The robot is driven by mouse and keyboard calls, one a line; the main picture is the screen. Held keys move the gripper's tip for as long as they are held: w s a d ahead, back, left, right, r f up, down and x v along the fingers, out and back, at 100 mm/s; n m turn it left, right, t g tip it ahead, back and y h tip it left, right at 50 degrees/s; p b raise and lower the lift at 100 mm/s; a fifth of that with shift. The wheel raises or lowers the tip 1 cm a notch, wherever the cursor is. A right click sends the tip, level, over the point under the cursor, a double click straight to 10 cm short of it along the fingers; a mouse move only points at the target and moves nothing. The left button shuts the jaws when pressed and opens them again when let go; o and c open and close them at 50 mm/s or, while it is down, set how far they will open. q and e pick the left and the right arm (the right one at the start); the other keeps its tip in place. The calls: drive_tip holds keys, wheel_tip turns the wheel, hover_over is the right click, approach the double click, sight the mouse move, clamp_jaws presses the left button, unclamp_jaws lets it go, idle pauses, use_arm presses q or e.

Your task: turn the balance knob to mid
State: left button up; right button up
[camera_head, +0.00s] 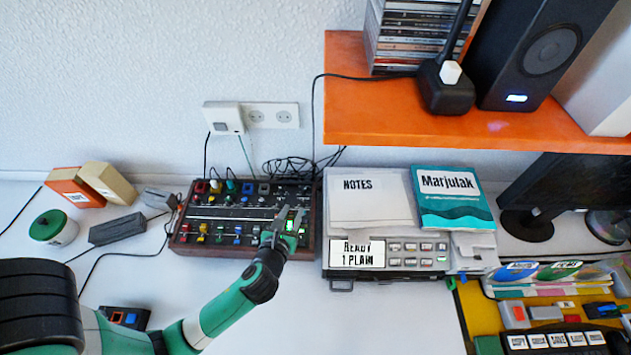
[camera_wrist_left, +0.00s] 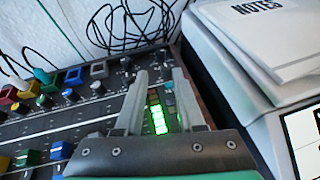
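The mixer (camera_head: 222,213) is a dark panel in a wooden frame on the desk, with rows of coloured knobs, sliders and a lit green level meter (camera_wrist_left: 157,117). Small dark knobs (camera_wrist_left: 127,64) sit near its upper right edge in the left wrist view. I cannot read any label, so I cannot tell which knob is the balance knob. My left gripper (camera_head: 291,213) is over the mixer's right end; in the left wrist view its two fingers (camera_wrist_left: 160,76) are apart, with the green meter showing between them. Nothing is seen held. My right gripper is not in view.
A printer (camera_head: 400,258) with notes and a teal book stands just right of the mixer. Black cables (camera_head: 290,168) lie behind it. An orange shelf (camera_head: 345,105) overhangs at the upper right. The white desk in front of the printer is clear.

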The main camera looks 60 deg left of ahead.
sight(303, 190)
use_arm(q)
drive_tip(key=shift+a+f, duration=0.1)
drive_tip(key=shift+f, duration=0.1)
drive_tip(key=b+x, duration=0.4)
drive_tip(key=x, duration=0.6)
drive_tip(key=shift+w+a+f, duration=0.1)
drive_tip(key=shift+w+a, duration=0.05)
drive_tip(key=shift+w, duration=0.1)
drive_tip(key=shift+w+a, duration=0.2)
drive_tip(key=shift+a, duration=0.05)
clamp_jaws()
